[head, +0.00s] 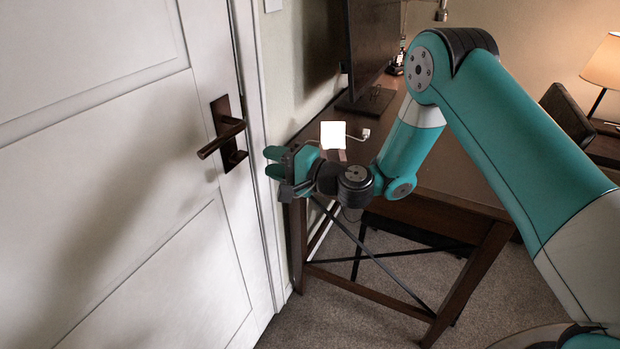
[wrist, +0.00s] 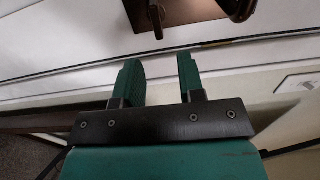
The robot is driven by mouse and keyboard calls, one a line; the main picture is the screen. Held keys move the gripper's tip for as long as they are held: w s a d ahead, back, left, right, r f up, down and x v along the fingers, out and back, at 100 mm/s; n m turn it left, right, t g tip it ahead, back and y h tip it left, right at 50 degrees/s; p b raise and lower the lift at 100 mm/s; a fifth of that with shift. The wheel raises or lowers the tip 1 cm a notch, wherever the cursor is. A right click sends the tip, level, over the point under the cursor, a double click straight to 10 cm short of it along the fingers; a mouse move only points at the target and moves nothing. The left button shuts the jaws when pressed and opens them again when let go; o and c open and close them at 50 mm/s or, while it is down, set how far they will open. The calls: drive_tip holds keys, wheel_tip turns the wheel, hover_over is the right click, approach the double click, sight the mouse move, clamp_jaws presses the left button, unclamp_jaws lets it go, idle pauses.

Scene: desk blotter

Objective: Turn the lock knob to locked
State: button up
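The lock knob (wrist: 156,20) is a small dark bronze turn piece on the door's backplate (wrist: 190,16), at the top of the wrist view. The lever handle (wrist: 240,8) is beside it, partly cut off. In the head view the backplate (head: 221,108) is on the white door, with the lever (head: 218,140) pointing left; the knob is hard to make out there. My gripper (head: 270,162) is right of the backplate, its fingers pointing left. In the wrist view my gripper (wrist: 160,68) is open and empty, with a gap between its fingertips and the knob.
The white door (head: 110,180) fills the left side. A dark wooden desk (head: 380,130) stands right of and behind my gripper, with a monitor (head: 373,45) and a white box-like item (head: 333,135) on it. Carpet (head: 370,325) is bare below.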

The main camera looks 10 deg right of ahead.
drive_tip(key=b+v, duration=0.9)
drive_tip(key=b, duration=0.2)
drive_tip(key=shift+s+d+b, duration=0.2)
drive_tip(key=shift+b, duration=0.1)
drive_tip(key=s+a+r+n+g, duration=0.1)
drive_tip(key=s+a+n+g, duration=0.4)
drive_tip(key=s+n, duration=0.25)
drive_tip(key=s+d+f+n+g+h, duration=0.1)
drive_tip(key=s+d+n+g+h, duration=0.3)
drive_tip(key=s, duration=0.6)
drive_tip(key=s+d+n+g+h, duration=0.2)
drive_tip(key=s+d+n+h, duration=0.3)
drive_tip(key=s, duration=0.4)
wheel_tip(320, 180, up, 24)
drive_tip(key=a+m+h+p, duration=0.1)
drive_tip(key=p, duration=2.3)
drive_tip(key=shift+s+m+p, duration=0.25)
drive_tip(key=shift+m+p, duration=0.05)
drive_tip(key=shift+m, duration=0.05)
